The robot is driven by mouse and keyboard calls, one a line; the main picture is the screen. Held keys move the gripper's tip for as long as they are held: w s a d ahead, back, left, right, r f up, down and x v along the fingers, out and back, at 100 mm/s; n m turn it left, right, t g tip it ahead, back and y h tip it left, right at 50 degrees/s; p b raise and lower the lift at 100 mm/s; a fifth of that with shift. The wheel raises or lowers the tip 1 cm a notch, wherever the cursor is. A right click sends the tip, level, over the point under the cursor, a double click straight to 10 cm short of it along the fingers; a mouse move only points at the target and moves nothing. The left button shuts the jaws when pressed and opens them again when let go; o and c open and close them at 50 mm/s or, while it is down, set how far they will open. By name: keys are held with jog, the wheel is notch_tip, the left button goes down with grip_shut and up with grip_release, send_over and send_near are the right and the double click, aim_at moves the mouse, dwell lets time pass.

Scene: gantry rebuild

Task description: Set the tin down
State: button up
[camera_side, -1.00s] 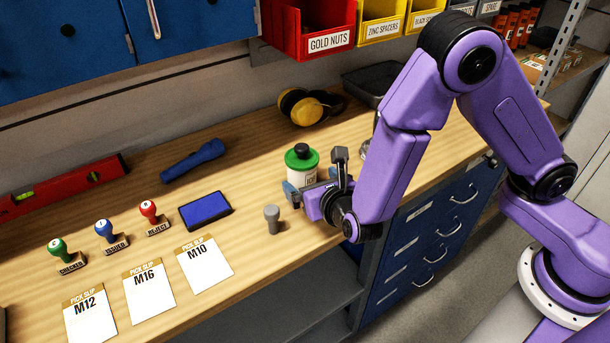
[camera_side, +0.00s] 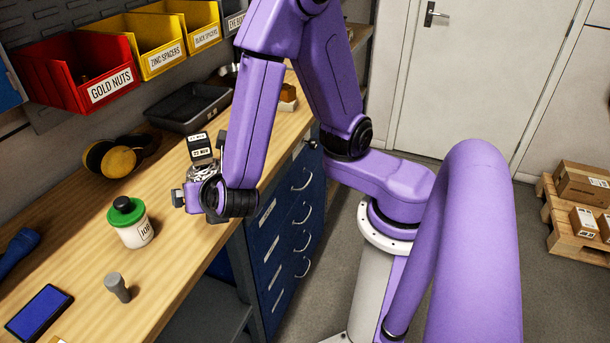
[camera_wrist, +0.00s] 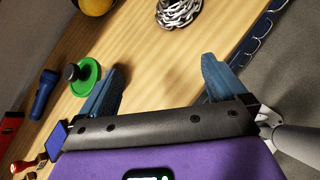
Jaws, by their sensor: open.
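The tin is a white, labelled tub (camera_side: 137,232) with a green lid and black knob. It stands upright on the wooden bench in the side view. In the wrist view its green lid (camera_wrist: 91,78) shows just left of the left finger, with the body mostly hidden. My gripper (camera_side: 190,196) is right of the tin in the side view, apart from it. In the wrist view my gripper (camera_wrist: 164,64) has its blue fingers spread wide, with only bare bench between them.
A chain pile (camera_wrist: 178,12) lies ahead of the fingers. A grey peg (camera_side: 118,287) and blue ink pad (camera_side: 39,312) lie nearer the front. Ear defenders (camera_side: 119,161) and a dark tray (camera_side: 190,108) are at the back. The bench edge is close right of my gripper.

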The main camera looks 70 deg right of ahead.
jog(key=s+d+r+m+g+y, duration=0.2)
jog(key=s+m, duration=0.4)
jog(key=s, duration=0.3)
jog(key=s+d+r+m+g+y, duration=0.2)
jog(key=s+d+m+g+y, duration=0.2)
jog(key=s+m+g, duration=0.3)
jog(key=shift+s+d+m, duration=0.3)
jog(key=shift+s+d, duration=0.4)
jog(key=shift+s, duration=0.4)
